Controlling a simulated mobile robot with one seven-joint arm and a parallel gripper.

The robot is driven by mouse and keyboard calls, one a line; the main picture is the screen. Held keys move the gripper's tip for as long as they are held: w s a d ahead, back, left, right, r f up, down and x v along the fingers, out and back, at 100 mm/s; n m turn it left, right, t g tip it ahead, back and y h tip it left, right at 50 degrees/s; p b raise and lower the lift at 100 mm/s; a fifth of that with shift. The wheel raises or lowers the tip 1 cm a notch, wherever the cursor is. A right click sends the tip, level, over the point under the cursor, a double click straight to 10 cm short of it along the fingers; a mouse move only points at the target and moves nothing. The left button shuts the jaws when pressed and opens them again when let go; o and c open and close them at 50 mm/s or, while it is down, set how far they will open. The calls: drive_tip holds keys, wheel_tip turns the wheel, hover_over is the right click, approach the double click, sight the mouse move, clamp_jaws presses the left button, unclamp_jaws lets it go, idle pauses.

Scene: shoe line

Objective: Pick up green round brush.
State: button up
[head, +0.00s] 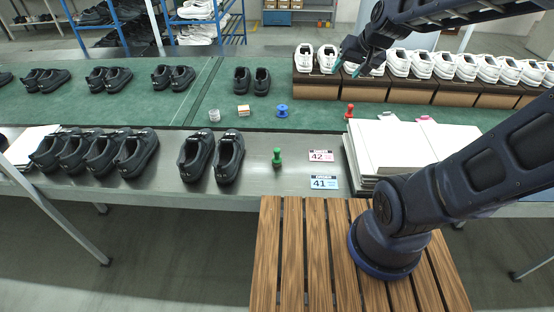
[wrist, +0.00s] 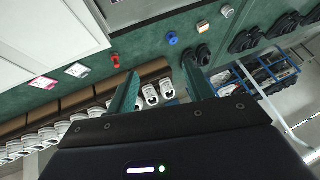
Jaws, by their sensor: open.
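The green round brush (head: 277,157) stands upright on the grey metal table edge in the head view, right of a pair of black shoes and left of the number cards. It does not show in the wrist view. My gripper (head: 347,70) is up at the back, near the row of white shoes, well away from the green brush. In the wrist view my gripper (wrist: 160,83) has its two green fingers spread apart with nothing between them.
A blue round brush (head: 282,111) and a red one (head: 349,111) stand on the green mat. Black shoes (head: 228,158) stand left of the green brush. Cards (head: 323,183) and a stack of white boxes (head: 390,150) lie to its right. Bare metal surrounds the brush.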

drive_tip(key=w+a+f+m+t+y, duration=0.1)
drive_tip(key=w+a+f, duration=0.25)
drive_tip(key=a, duration=0.25)
drive_tip(key=w+a+f, duration=0.2)
drive_tip(key=w+a, duration=0.2)
drive_tip(key=a, duration=0.2)
drive_tip(key=m+t+h, duration=0.3)
drive_tip(key=m, duration=0.1)
hover_over(279, 149)
drive_tip(key=w+a, duration=0.4)
drive_tip(key=a, duration=0.1)
wheel_tip(279, 149, down, 16)
drive_tip(key=s+d+f+t+h, duration=0.1)
drive_tip(key=s+f+t+h, duration=0.2)
drive_tip(key=s+f+h, duration=0.65)
drive_tip(key=w+d+f+y, duration=0.1)
drive_tip(key=w+f, duration=0.1)
drive_tip(key=w+d+f+y, duration=0.1)
drive_tip(key=w+f, duration=0.1)
drive_tip(key=w+d+f+y, duration=0.1)
drive_tip(key=w+d+f, duration=0.1)
drive_tip(key=w+f, duration=0.1)
